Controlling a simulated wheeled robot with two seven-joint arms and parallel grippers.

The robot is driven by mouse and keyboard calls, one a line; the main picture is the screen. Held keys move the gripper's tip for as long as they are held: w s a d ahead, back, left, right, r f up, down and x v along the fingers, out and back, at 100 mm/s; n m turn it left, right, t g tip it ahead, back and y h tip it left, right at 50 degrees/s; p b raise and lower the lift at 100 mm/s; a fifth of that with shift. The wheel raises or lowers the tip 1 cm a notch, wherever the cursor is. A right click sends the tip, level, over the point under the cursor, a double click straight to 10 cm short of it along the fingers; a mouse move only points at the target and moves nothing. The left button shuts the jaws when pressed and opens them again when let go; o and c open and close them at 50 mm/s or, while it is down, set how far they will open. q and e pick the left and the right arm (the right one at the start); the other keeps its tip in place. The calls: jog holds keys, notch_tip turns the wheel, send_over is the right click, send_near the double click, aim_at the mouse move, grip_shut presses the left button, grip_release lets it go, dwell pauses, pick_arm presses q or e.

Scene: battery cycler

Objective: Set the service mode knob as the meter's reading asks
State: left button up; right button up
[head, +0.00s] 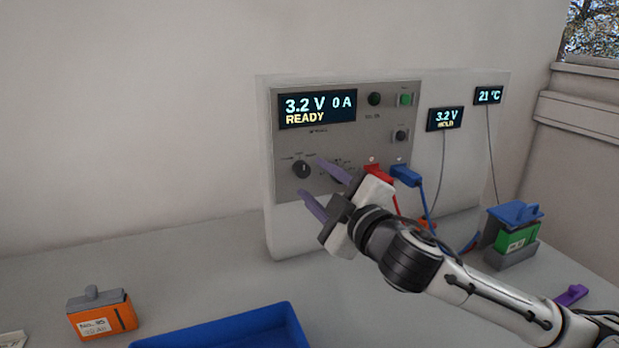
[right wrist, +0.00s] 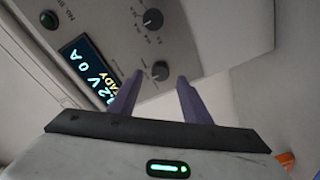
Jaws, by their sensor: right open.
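The grey cycler panel (head: 350,110) has a display (head: 317,108) reading "3.2 V 0 A READY". A small separate meter (head: 445,119) reads "3.2 V" and "HOLD". A dark left knob (head: 302,169) sits below the display; its labels are too small to read. A second knob to its right is largely behind my gripper in the head view, but shows in the right wrist view (right wrist: 153,19). My right gripper (head: 312,180) is open and empty in front of the panel. In the right wrist view, the left knob (right wrist: 160,71) lies just beyond and between the fingertips (right wrist: 155,86). My left gripper is not in view.
Red (head: 378,173) and blue (head: 405,175) plugs with cables sit right of my gripper. A green battery (head: 517,238) in a holder stands at right. An orange battery (head: 100,318) and blue tray (head: 220,330) are in front. Another display (head: 488,95) reads 21 °C.

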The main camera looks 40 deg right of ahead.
aim_at(305, 172)
jog(key=shift+w+d, duration=0.15)
jog(key=shift+w, duration=0.7)
jog(key=shift+w+d, duration=0.1)
jog(key=shift+w, duration=0.7)
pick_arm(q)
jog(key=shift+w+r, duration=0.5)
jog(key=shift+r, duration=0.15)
pick_arm(e)
jog(key=c, duration=1)
pick_arm(q)
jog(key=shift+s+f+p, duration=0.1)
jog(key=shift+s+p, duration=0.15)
jog(key=shift+p, duration=0.05)
pick_arm(e)
jog(key=shift+c, duration=0.2)
